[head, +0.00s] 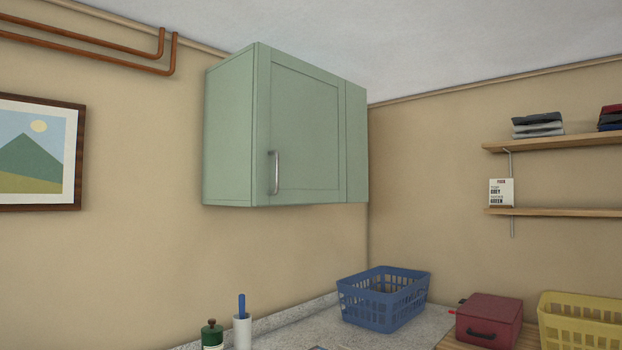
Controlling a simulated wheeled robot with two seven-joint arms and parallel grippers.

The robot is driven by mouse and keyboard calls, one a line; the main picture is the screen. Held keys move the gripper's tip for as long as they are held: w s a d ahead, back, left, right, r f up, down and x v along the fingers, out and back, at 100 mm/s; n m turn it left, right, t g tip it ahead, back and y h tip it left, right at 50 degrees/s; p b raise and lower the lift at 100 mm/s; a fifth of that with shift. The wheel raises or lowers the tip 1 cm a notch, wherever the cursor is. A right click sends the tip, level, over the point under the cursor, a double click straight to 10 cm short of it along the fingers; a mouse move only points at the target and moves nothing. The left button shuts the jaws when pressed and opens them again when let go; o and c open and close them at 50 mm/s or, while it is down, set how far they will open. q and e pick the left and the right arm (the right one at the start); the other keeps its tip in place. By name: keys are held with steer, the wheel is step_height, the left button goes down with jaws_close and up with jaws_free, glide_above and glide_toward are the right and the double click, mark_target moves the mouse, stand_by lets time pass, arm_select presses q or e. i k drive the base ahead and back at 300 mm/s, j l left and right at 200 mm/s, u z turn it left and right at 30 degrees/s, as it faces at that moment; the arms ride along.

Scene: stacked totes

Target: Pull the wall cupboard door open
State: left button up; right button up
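The pale green wall cupboard (229,135) hangs high on the back wall, near the room corner. Its framed door (308,130) is shut, flush with the cupboard front. A vertical metal bar handle (275,173) sits near the door's lower left edge. A narrow green panel (356,142) stands to the right of the door. Neither of my grippers shows in the head view.
Below are a counter (408,335) with a blue basket (384,299), a red box (488,318), a yellow basket (582,322), a green bottle (211,335) and a white cup (243,333). Shelves (560,142) hang at right. The space before the door looks clear.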

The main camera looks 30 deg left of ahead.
mark_target(298, 139)
steer(key=i+l+u, duration=0.2)
steer(key=i, duration=0.75)
